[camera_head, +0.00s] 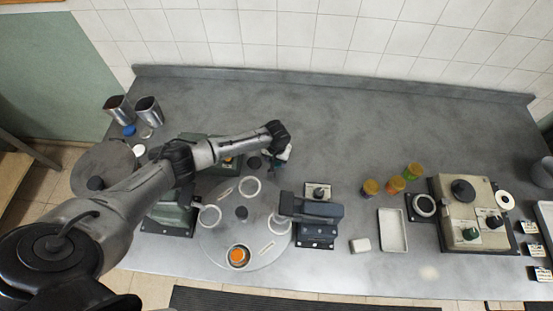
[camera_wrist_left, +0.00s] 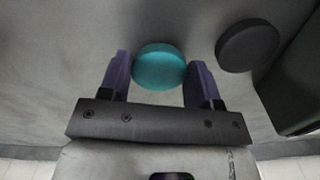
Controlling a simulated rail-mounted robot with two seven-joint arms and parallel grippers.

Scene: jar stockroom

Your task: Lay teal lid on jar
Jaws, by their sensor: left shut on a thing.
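The teal lid (camera_wrist_left: 158,66) is a round disc between the two purple fingers of my left gripper (camera_wrist_left: 160,78) in the left wrist view. My left gripper is shut on it. In the head view my left gripper (camera_head: 283,154) is behind the round turntable (camera_head: 243,208), and the lid is mostly hidden there. A jar with orange contents (camera_head: 238,257) sits at the turntable's front, well apart from the lid; its top looks open. My right gripper is not in view.
A dark disc (camera_wrist_left: 247,45) lies beside the lid. A dark press-like device (camera_head: 312,207) stands right of the turntable. Several filled jars (camera_head: 396,184), a white tray (camera_head: 393,230) and a beige machine (camera_head: 468,215) are farther right. The counter's back is clear.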

